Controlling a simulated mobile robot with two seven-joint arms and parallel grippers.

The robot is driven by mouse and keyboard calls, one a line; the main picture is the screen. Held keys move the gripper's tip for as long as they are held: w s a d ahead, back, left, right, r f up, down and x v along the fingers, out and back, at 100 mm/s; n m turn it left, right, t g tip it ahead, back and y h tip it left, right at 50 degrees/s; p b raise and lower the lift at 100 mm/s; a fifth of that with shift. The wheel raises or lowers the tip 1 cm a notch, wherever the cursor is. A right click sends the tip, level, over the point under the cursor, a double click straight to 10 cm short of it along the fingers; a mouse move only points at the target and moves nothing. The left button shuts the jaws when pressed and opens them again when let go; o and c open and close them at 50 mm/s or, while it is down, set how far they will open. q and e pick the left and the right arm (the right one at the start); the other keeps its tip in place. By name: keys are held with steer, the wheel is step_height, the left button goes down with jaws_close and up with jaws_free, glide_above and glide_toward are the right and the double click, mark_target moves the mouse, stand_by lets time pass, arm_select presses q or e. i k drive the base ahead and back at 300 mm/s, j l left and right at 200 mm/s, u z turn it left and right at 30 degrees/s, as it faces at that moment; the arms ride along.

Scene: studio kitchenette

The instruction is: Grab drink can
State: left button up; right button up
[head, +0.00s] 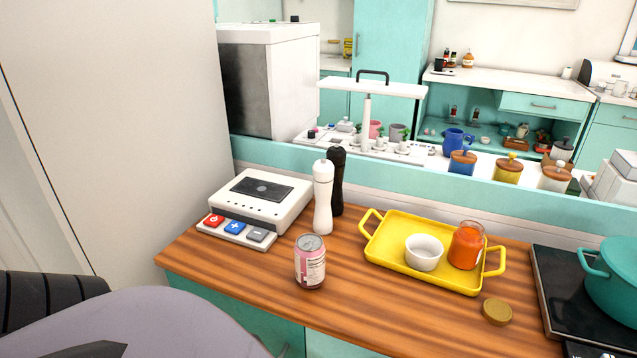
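The drink can (310,262), pink and white with a silver top, stands upright on the wooden counter (245,272) near its front edge. It is in the lower middle of the head view, with no gripper touching it. Part of my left arm (150,325) comes in at the lower left, but its gripper does not show. My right gripper does not show either.
White and black mills (323,197) stand close behind the can. A white scale (258,200) is at left. A yellow tray (385,262) holds a white bowl and an orange jar. A gold lid (497,311) and a teal pot (612,285) on a black hob are at right.

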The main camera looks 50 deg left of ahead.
mark_target(309, 249)
steer(key=u, duration=1.5)
